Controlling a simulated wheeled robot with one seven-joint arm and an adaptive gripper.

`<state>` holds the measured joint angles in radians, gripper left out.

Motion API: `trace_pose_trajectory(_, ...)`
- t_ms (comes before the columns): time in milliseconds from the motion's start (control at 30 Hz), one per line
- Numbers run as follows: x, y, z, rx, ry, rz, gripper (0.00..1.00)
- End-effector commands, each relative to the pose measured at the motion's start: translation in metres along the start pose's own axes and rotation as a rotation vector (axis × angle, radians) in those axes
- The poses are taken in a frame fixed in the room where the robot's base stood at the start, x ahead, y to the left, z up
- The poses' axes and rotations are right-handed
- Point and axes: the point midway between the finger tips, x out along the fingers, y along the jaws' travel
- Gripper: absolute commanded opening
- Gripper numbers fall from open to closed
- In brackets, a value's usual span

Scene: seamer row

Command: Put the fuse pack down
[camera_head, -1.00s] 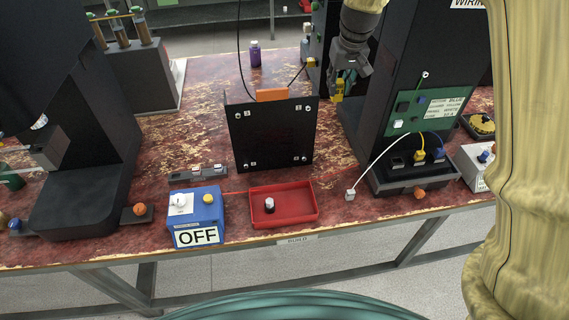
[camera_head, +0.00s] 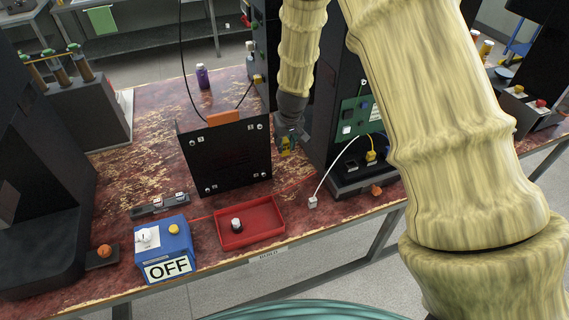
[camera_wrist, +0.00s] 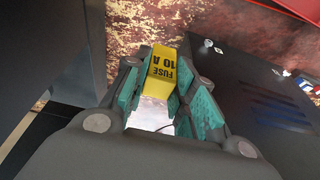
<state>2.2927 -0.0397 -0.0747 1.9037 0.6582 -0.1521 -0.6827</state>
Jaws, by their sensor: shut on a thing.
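My gripper (camera_head: 288,138) is shut on the yellow fuse pack (camera_wrist: 160,75), which is labelled "FUSE 10 A". In the wrist view the pack stands between the two teal finger pads. In the head view the fuse pack (camera_head: 287,146) shows as a small yellow patch under my gripper. It is between the black upright panel (camera_head: 225,155) and the dark machine (camera_head: 325,95) on the right. I cannot tell whether the pack touches the worn red table (camera_head: 150,110).
A red tray (camera_head: 262,232) holding a black-and-white knob sits at the front. A blue box (camera_head: 163,250) marked "OFF" stands left of it. A white cable ends in a plug (camera_head: 312,202) near the front edge.

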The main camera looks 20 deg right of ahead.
Motion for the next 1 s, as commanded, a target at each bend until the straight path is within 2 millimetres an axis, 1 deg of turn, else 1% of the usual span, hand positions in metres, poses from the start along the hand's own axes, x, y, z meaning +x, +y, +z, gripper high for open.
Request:
trace_pose_trajectory(33,0.008,0.000,0.003,0.002,-0.002,-0.001,0.03)
trace_pose_trajectory(200,0.035,0.000,0.010,0.001,-0.002,-0.001,0.03)
trace_pose_trajectory(400,0.062,0.000,0.017,0.001,-0.001,-0.001,0.03)
trace_pose_trajectory(500,0.069,0.000,0.019,0.001,0.000,-0.001,0.03)
trace_pose_trajectory(767,0.080,0.000,0.022,0.001,0.000,-0.001,0.03)
trace_pose_trajectory(1000,0.104,0.000,0.029,0.002,-0.001,-0.001,0.03)
